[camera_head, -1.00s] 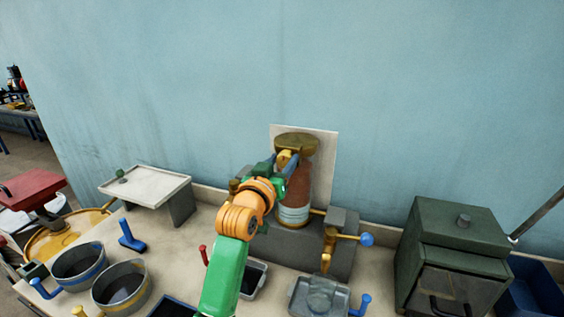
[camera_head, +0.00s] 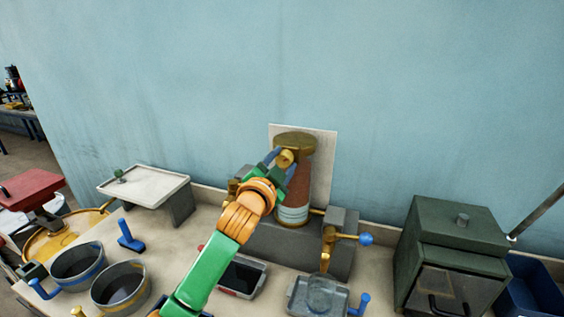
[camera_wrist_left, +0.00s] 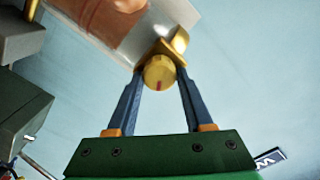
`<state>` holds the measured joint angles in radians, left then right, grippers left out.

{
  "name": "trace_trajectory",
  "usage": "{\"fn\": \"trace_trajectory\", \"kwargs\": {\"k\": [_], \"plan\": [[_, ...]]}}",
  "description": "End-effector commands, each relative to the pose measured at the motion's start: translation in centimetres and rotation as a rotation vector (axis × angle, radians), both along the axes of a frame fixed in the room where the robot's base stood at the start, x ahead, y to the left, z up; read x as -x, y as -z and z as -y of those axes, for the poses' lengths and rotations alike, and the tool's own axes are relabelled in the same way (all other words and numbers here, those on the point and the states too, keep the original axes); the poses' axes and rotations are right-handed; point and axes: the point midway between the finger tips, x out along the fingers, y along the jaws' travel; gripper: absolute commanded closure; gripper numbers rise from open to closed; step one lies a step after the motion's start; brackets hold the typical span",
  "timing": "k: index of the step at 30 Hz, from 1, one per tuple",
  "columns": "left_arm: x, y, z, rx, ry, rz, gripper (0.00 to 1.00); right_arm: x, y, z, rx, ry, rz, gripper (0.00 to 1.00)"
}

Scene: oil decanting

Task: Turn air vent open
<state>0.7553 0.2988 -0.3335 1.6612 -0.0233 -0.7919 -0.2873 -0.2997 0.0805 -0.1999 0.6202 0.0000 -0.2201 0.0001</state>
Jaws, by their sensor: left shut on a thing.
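The air vent is a round brass knob (camera_wrist_left: 159,72) with a red mark on its face. It sits at the front of the brass cap (camera_head: 296,143) on top of a red-brown vessel (camera_head: 300,180). The knob also shows in the head view (camera_head: 285,157). My left gripper (camera_wrist_left: 160,78) has its two blue fingers on either side of the knob and is shut on it. In the head view it reaches up to the knob from the lower left. My right gripper is not in view.
The vessel stands on a grey block (camera_head: 318,258) with a brass tap and blue-ended lever (camera_head: 366,239) at right. Two pots (camera_head: 79,265) stand at left. Trays (camera_head: 318,297) lie in front, and a dark green box (camera_head: 455,240) stands at right.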

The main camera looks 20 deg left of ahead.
Motion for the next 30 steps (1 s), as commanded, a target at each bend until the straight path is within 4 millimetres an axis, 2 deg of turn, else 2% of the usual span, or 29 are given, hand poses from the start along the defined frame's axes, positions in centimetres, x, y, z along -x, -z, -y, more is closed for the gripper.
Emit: {"fn": "trace_trajectory", "kwargs": {"k": [15, 30], "plan": [[0.0, 0.05, 0.07, -0.441, -0.001, 0.017, 1.0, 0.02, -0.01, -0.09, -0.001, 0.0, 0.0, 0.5], [0.0, 0.08, 0.07, -0.633, -0.002, 0.024, 1.0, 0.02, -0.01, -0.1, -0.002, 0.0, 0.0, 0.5]]}}
